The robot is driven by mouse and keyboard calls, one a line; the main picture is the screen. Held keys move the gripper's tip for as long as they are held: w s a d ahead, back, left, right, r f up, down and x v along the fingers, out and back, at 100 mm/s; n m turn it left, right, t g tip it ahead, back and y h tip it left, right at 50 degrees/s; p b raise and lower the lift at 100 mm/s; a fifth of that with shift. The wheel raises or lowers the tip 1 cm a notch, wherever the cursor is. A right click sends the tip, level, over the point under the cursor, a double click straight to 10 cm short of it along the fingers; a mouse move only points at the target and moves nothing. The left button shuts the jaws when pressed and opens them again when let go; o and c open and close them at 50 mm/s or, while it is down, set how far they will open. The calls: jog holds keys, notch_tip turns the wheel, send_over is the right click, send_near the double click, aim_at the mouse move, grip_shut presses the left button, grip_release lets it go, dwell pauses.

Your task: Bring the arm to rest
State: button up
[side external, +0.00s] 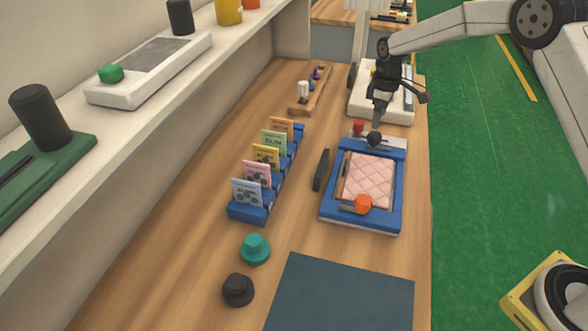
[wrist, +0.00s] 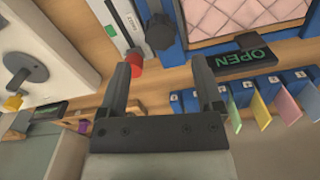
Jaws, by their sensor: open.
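My gripper (side external: 401,108) is above the far end of the wooden bench, near the blue-framed fixture. In the wrist view its two dark fingers (wrist: 163,72) stand wide apart with nothing held between them. A pink quilted mattress (side external: 368,180) lies flat inside the blue frame (side external: 330,208); its edge also shows at the top of the wrist view (wrist: 240,15). A black knob (side external: 374,139) is at the frame's far edge and an orange knob (side external: 363,204) at its near edge. A red knob (wrist: 135,58) shows beside the left finger in the wrist view.
A blue rack (side external: 250,214) of coloured cards stands left of the frame. A black bar marked OPEN (wrist: 245,60) lies between them. A white device (side external: 385,112) stands behind. Teal (side external: 255,248) and black (side external: 238,289) knobs and a dark mat (side external: 340,295) are nearer. A shelf (side external: 150,115) runs along the left.

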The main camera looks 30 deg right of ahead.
jog(key=shift+r, duration=0.8)
jog(key=shift+s+a, duration=0.1)
jog(key=shift+s+a+r, duration=0.25)
jog(key=shift+s, duration=0.3)
jog(key=s+a+m+t, duration=0.1)
jog(key=s+a+m, duration=0.2)
jog(key=s, duration=1)
jog(key=s+a+m+t, duration=0.1)
jog(key=s+a+m, duration=0.2)
jog(key=s, duration=1)
jog(key=shift+a+r+m+t, duration=0.3)
jog(key=shift+r+m, duration=0.1)
jog(key=shift+m, duration=0.1)
